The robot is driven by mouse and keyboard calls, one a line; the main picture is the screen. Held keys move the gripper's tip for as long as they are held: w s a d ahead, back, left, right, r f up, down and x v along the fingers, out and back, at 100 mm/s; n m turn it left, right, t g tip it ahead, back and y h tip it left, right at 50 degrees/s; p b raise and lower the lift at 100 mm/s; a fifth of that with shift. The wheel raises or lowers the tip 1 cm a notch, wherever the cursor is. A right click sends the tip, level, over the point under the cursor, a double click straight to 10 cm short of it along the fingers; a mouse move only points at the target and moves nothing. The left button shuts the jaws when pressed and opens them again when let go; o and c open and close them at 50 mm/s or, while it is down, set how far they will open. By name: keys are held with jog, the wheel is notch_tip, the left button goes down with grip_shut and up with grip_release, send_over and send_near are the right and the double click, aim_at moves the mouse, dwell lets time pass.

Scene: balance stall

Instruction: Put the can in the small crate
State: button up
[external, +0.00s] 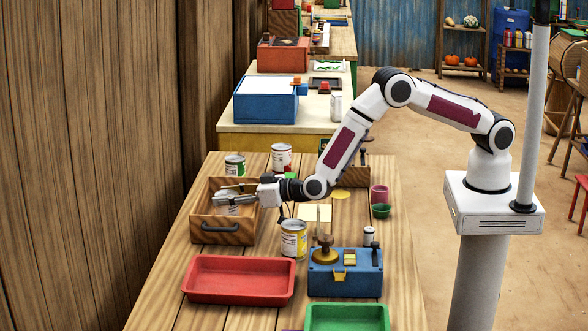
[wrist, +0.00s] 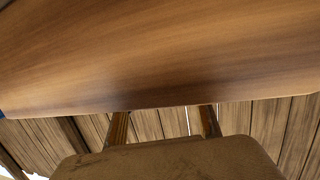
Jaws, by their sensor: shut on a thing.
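The small wooden crate (external: 203,231), with a dark handle on its front, stands at the left side of the table. My gripper (external: 232,200) points left, low over the crate's opening. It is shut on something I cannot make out. In the wrist view the two fingers (wrist: 165,122) show partly behind a brown rounded shape. A small white can (external: 369,236) stands further right. I cannot tell which can is meant.
A red tray (external: 240,291) lies in front of the crate. A blue box (external: 345,281) and a green tray (external: 347,326) are at front right. A pink cup (external: 379,194) and a green bowl (external: 381,211) stand at the right edge. A plank wall (external: 90,150) runs along the left.

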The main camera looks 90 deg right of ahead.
jog(key=o, duration=1.4)
jog(key=shift+f, duration=0.1)
jog(key=shift+s, duration=0.1)
jog(key=shift+v, duration=3.65)
jog(key=shift+r, duration=0.25)
